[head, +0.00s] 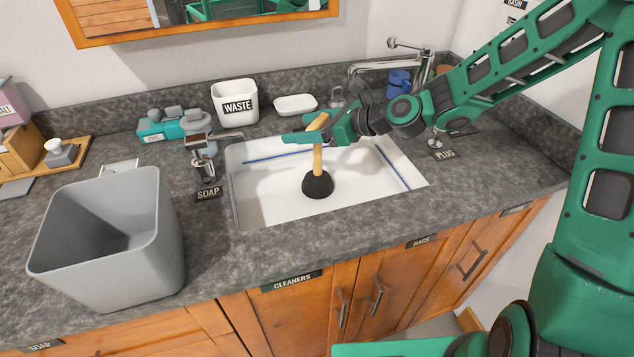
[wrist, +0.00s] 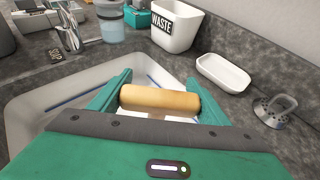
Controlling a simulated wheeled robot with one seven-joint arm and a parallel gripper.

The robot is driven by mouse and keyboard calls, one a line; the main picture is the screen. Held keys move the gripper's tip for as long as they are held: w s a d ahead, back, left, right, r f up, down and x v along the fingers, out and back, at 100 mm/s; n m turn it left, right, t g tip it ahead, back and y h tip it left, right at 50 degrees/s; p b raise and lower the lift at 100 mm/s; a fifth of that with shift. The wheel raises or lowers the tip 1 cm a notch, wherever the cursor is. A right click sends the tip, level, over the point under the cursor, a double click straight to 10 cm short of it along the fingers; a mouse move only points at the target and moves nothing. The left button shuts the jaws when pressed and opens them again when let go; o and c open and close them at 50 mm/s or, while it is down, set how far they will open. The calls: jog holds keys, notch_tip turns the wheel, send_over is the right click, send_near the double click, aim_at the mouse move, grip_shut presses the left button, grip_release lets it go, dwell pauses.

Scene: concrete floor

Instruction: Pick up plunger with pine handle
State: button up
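The plunger stands roughly upright in the white sink (head: 255,205). Its black cup (head: 318,184) is down in the basin, and its pale pine handle (head: 318,160) rises to a short crosspiece at the top. My gripper (head: 296,128) reaches in from the right at the height of the crosspiece. In the wrist view the crosspiece (wrist: 160,101) lies lengthwise between my widely spread green fingers (wrist: 160,78). Its ends are very close to both fingers; I cannot tell whether they touch. The cup is hidden in the wrist view.
A grey bin (head: 105,240) stands on the counter at left. A soap dispenser (head: 201,160) is left of the sink. Behind it are a WASTE container (head: 236,103), a white dish (head: 295,104) and a metal plug (wrist: 276,108). The faucet (head: 385,66) is at the back right.

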jog(key=c, duration=0.8)
